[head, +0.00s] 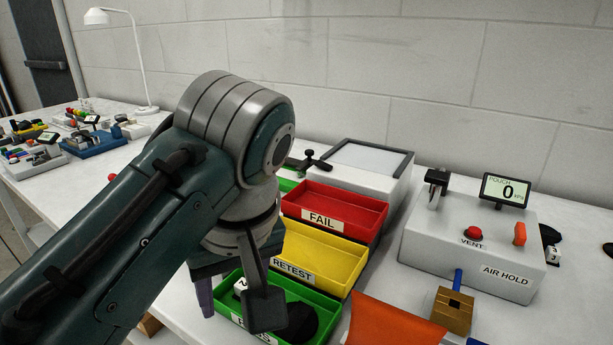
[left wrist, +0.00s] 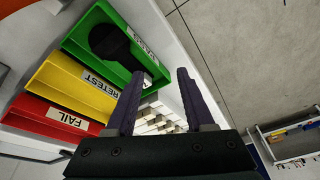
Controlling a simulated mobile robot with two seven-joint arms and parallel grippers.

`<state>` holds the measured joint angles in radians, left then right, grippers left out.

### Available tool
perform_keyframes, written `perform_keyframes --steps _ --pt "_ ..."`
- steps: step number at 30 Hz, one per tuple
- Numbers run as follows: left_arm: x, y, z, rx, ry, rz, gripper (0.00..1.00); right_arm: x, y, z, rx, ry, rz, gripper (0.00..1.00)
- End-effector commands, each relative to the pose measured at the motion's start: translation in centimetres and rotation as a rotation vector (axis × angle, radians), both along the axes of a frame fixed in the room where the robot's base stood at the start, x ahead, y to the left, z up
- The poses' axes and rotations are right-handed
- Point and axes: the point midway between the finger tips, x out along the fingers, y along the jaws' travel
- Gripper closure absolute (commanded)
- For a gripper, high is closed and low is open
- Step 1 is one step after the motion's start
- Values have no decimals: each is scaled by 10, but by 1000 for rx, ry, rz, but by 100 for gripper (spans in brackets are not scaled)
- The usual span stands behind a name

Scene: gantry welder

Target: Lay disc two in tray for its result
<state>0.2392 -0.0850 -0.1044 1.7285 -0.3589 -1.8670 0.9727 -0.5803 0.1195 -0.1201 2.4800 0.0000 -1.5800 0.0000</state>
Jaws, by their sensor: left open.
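The green tray (head: 323,338), its label partly hidden, stands at the front of a row with the yellow RETEST tray (head: 328,258) and the red FAIL tray (head: 335,208). A black disc (head: 300,320) lies in the green tray with a white tag (head: 240,286) at its left; the tag's number is not clear. In the left wrist view the disc (left wrist: 108,40) lies inside the green tray (left wrist: 78,32). My left gripper (left wrist: 160,75) is open and empty beside the tray's labelled end, its purple fingers apart. My right gripper is not seen.
The AIR HOLD box (head: 470,255) with a red VENT button and a display (head: 505,190) reading 0 stands right. Black pieces and a tag marked 3 (head: 553,254) are beyond it. An orange sheet (head: 395,322) and a brown block (head: 453,312) are in front.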

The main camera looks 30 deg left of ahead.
Motion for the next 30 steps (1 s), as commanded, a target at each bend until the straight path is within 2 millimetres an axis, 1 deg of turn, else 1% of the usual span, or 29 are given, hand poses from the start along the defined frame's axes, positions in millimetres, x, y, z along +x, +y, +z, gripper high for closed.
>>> perform_keyframes --steps 1,4,6,9,12,16,25,28,30 --pt "-25 3 -15 -8 17 -141 47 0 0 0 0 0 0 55" --pt "-65 1 -26 -20 25 -451 47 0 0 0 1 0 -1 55" --pt "-90 -4 -27 -23 20 -651 47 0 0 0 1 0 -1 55" --pt "-119 -13 -20 -19 6 -890 47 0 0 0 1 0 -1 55" --pt "-138 -21 -12 -15 -10 -1050 47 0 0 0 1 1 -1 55" --pt "-148 -27 -6 -12 -24 -1146 47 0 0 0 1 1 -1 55" --pt "-148 -27 -4 -10 -25 -1156 47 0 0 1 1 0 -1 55" --pt "-148 -27 4 -10 -24 -1155 47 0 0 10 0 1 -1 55" --pt "-148 -27 17 -10 -25 -1154 47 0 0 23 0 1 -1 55"
